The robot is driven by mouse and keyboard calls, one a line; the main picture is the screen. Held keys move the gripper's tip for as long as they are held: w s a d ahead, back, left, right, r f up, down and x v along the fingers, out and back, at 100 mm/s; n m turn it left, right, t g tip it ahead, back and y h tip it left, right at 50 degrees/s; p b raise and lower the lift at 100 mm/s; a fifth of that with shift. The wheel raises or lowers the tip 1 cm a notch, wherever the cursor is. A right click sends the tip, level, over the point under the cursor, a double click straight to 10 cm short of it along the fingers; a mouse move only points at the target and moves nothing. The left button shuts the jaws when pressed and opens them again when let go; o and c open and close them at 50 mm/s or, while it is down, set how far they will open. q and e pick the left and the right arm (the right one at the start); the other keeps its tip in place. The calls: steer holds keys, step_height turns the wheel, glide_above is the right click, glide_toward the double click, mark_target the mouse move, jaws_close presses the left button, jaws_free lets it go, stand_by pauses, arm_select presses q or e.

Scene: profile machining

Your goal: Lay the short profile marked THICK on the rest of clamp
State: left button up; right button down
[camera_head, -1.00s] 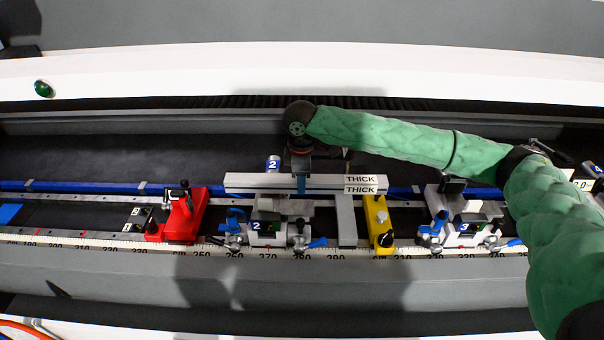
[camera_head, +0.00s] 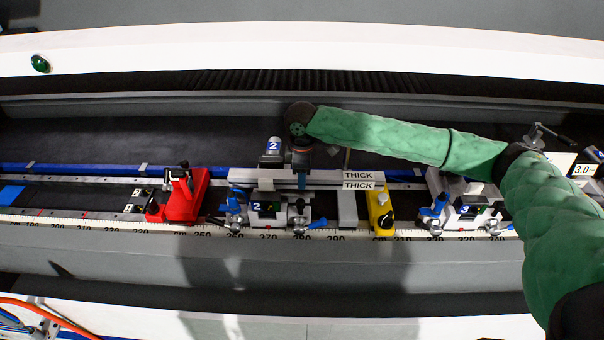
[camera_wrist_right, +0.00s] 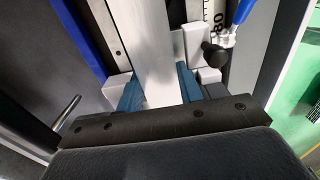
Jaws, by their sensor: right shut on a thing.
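The short profile (camera_head: 330,180) is a pale bar with THICK labels near its right end. It lies level across the picture over clamp 2 (camera_head: 266,210); whether it touches the clamp's rest I cannot tell. My right gripper (camera_head: 301,180) comes from above and is shut on the profile left of the labels. In the right wrist view, the blue fingertips (camera_wrist_right: 158,88) stand on both sides of the pale profile, between white clamp blocks (camera_wrist_right: 206,75). My left gripper is not in view.
A red stop unit (camera_head: 184,196) stands left of clamp 2 and a yellow block (camera_head: 380,210) to its right. Clamp 3 (camera_head: 466,210) is farther right. A scale (camera_head: 100,226) runs along the front. A blue rail (camera_head: 100,170) runs behind.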

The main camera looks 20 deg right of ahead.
steer(key=shift+f, duration=0.5)
stand_by(0.5)
steer(key=c, duration=0.8)
jaws_free()
steer(key=shift+c, duration=0.2)
